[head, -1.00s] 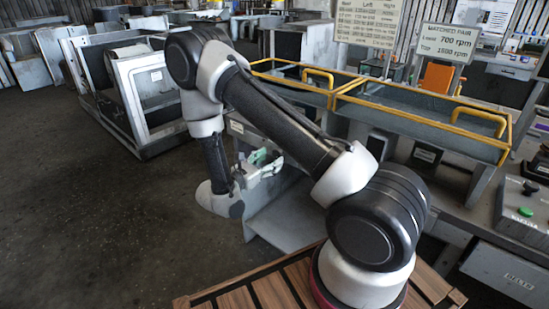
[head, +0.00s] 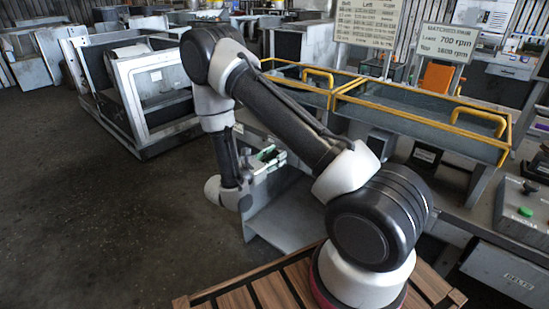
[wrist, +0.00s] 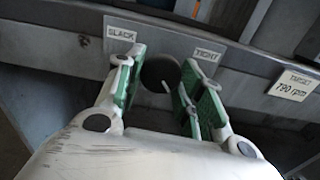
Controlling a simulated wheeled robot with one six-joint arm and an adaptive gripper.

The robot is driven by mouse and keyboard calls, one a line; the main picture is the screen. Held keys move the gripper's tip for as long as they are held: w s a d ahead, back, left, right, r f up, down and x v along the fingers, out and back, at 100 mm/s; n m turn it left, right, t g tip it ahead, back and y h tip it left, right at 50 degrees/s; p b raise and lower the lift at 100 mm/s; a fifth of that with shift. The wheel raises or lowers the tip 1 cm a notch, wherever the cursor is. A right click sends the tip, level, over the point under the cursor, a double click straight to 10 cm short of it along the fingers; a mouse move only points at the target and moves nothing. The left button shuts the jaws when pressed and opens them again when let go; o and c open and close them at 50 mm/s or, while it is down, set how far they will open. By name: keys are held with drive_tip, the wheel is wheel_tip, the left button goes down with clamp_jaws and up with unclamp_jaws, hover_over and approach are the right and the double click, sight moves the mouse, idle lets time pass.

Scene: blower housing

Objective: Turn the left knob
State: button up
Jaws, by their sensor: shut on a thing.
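The knob (wrist: 157,72) is dark and round with a short white pointer line, on a grey panel in the wrist view. A SLACK label (wrist: 120,33) is to its upper left and a TIGHT label (wrist: 207,54) to its upper right. The pointer line tilts slightly off straight. My gripper (wrist: 162,62) has its green-padded fingers on either side of the knob and is shut on it. In the head view my gripper (head: 272,155) is at the side of the grey bench, and the knob is hidden there.
A TARGET 790 rpm card (wrist: 293,85) is right of the knob. Yellow-railed trays (head: 420,115) stand on the bench behind my arm. A control box with a green button (head: 525,211) is at the right. Open floor (head: 100,220) lies at the left.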

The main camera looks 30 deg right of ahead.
drive_tip(key=n, duration=2.1)
drive_tip(key=shift+s+r+n, duration=0.1)
drive_tip(key=shift+r+n, duration=0.05)
drive_tip(key=shift+n, duration=0.15)
idle(0.4)
drive_tip(key=o, duration=1)
drive_tip(key=v, duration=1.2)
